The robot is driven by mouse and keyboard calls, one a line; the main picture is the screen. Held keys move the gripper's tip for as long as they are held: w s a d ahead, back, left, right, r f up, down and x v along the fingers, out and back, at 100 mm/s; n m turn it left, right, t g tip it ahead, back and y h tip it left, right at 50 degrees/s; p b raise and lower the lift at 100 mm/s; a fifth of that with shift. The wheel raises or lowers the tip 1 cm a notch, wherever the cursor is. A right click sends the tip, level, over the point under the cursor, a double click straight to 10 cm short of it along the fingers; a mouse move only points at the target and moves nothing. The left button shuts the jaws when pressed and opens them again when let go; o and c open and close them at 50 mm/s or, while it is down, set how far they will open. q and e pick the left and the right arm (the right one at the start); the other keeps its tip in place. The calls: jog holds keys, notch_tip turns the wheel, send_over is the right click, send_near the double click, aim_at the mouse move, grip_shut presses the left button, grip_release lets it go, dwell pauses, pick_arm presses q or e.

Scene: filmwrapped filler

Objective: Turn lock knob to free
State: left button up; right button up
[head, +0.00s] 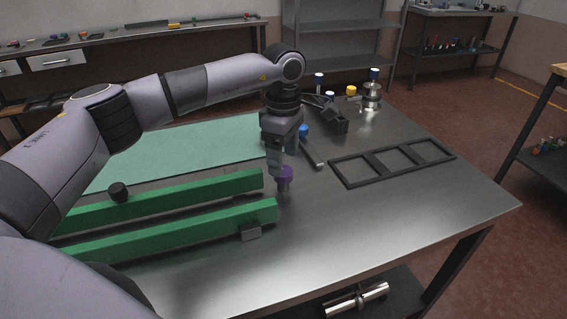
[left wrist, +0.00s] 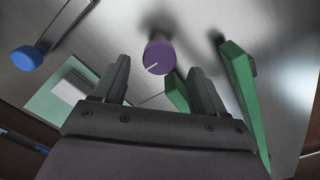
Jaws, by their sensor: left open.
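A purple knob (head: 285,176) stands on the metal table near the right ends of two green rails. In the left wrist view the purple knob (left wrist: 160,57) shows a white line on its top. My left gripper (head: 277,170) points down at the knob from above, its arm coming in from the left. In the left wrist view my left gripper (left wrist: 158,72) is open, with the knob between or just beyond its fingertips. I cannot tell whether the fingers touch it. My right gripper is not in view.
The green rails (head: 190,230) lie left of the knob, with a black knob (head: 118,192) at the rear rail. A blue-knobbed lever (head: 312,153) lies behind. A dark three-opening frame (head: 345,176) lies right. The front right table area is clear.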

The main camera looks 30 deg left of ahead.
pick_arm(q)
jog(key=shift+f, duration=1.8)
jog(key=shift+c, duration=0.4)
jog(key=c, duration=1)
